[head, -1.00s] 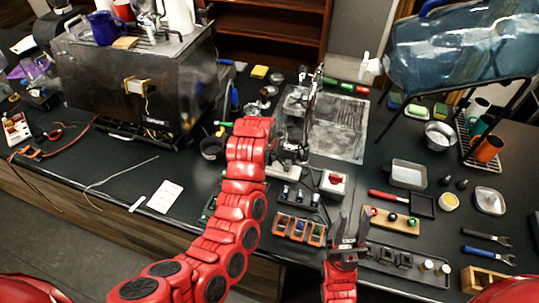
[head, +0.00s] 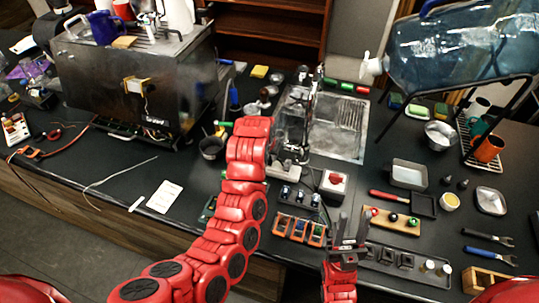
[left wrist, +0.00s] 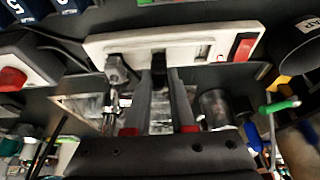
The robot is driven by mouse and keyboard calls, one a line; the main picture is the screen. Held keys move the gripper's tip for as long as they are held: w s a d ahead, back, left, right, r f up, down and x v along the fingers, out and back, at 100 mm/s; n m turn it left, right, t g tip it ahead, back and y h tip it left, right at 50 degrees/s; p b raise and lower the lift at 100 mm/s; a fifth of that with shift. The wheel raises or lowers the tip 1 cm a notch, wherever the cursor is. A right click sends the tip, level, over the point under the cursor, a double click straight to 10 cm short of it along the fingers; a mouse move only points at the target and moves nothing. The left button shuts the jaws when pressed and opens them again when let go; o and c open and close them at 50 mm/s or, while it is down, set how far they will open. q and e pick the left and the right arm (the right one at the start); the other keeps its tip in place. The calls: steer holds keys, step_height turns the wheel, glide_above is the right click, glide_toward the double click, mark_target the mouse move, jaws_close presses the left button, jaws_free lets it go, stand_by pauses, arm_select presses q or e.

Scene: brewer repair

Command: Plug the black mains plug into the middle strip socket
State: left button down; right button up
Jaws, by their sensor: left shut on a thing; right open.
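The white power strip (left wrist: 205,46) runs across the top of the left wrist view, with a red switch (left wrist: 243,47) at its right end. My left gripper (left wrist: 160,80) is shut on the black mains plug (left wrist: 158,58), which is at the strip's middle part. I cannot tell how deep the plug sits. A dark grey plug (left wrist: 115,68) is at the strip's left part. In the head view the strip (head: 288,171) shows partly beside my left forearm, which hides the left gripper. My right gripper (head: 346,245) is open and empty over the counter's front.
A wooden board (head: 391,220) lies right of my right gripper. A steel machine (head: 140,85) fills the back left.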

arm_select(q)
steer(key=shift+f+b, duration=0.55)
steer(key=shift+b, duration=0.15)
stand_by(0.5)
stand_by(0.9)
steer(key=c, duration=0.7)
jaws_free()
steer(key=p+v, duration=0.9)
steer(key=v, duration=0.8)
steer(key=shift+s+r, duration=0.1)
steer(key=shift+r, duration=0.05)
